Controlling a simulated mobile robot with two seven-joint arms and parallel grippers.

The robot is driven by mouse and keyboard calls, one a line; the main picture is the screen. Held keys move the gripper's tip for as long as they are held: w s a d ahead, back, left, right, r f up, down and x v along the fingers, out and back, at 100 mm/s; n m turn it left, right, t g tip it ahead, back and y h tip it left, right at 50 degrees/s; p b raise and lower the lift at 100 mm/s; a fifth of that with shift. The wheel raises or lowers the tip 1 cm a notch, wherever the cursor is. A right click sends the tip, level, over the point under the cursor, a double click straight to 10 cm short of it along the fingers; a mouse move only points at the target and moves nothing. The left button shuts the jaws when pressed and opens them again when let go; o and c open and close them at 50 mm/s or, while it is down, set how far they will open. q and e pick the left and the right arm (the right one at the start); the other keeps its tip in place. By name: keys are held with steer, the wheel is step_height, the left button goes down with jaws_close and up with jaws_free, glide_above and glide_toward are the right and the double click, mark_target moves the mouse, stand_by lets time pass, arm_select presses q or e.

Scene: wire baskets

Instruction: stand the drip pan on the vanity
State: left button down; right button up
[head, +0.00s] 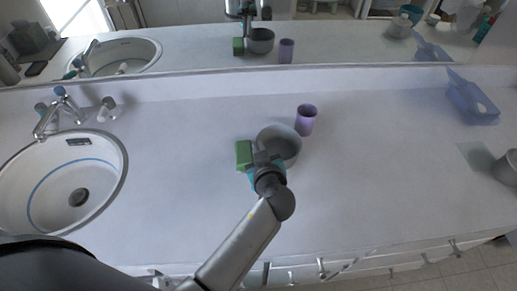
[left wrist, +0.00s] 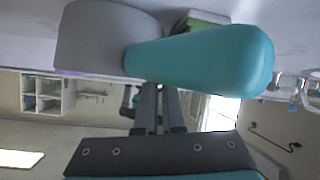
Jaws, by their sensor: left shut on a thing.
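The drip pan appears to be the round grey pan (head: 280,142) near the middle of the vanity (head: 180,200). In the left wrist view the grey pan (left wrist: 95,38) is at upper left, with a thick teal handle (left wrist: 205,58) reaching right. My left gripper (head: 263,160) is at the pan's near side, and its fingers (left wrist: 158,90) are shut on the handle. The gripper hides part of the pan and handle in the head view. I cannot tell whether the pan's base touches the counter. My right gripper is not in view.
A green block (head: 243,155) is close left of the pan. A purple cup (head: 306,119) stands just behind it to the right. A sink (head: 65,180) is at left, a blue basket (head: 472,103) at far right, and a mirror (head: 180,50) behind. The counter's right-middle is clear.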

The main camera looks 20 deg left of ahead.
arm_select(q)
steer(key=shift+f+b, duration=0.6)
steer(key=shift+b, duration=0.05)
stand_by(1.0)
steer(key=c, duration=0.9)
jaws_free()
steer(key=shift+c, duration=0.2)
